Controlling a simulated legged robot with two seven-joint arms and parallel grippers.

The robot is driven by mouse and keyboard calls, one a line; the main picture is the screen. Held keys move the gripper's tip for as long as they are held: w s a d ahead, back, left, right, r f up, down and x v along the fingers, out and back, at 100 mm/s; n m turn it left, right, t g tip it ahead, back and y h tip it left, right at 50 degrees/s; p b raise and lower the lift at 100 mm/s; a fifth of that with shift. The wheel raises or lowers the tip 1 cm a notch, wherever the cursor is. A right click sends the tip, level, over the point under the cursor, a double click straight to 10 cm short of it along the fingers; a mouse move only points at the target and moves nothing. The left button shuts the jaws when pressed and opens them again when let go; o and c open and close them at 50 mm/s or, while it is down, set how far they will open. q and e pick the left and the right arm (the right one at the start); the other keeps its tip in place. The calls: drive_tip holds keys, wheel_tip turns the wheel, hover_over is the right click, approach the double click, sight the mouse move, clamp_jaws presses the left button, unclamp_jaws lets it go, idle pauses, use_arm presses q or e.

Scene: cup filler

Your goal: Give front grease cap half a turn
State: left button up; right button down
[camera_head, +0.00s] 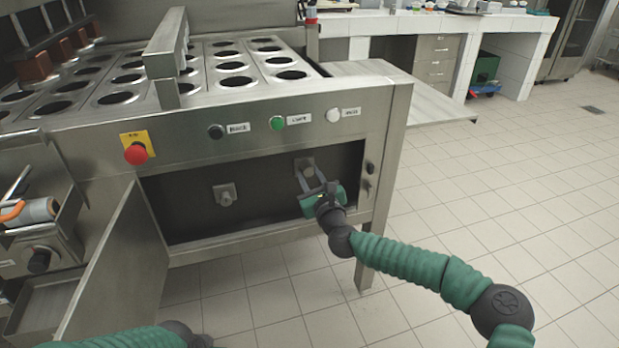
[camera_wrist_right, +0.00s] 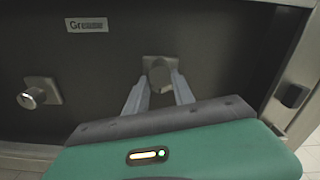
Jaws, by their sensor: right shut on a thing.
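Two metal grease caps sit on the dark back wall of the open compartment in the machine's front. The right-hand cap (camera_head: 304,165) is between the fingers of my right gripper (camera_head: 309,180), which is shut on it. In the right wrist view the fingers straddle this cap (camera_wrist_right: 159,75), one on each side. The left-hand cap (camera_head: 226,195) stands free, and it also shows in the right wrist view (camera_wrist_right: 31,98). I cannot tell from a label which one is the front cap.
The compartment door (camera_head: 120,265) hangs open on the left. A "Grease" label (camera_wrist_right: 86,24) is on the back wall. A red stop button (camera_head: 136,154), a green button (camera_head: 277,123) and other knobs line the panel above. The tiled floor to the right is clear.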

drive_tip(key=shift+f, duration=0.35)
drive_tip(key=c, duration=1.1)
unclamp_jaws()
drive_tip(key=shift+w, duration=0.1)
drive_tip(key=shift+o, duration=0.2)
drive_tip(key=shift+r, duration=0.15)
drive_tip(key=p+v, duration=0.5)
drive_tip(key=v, duration=1.2)
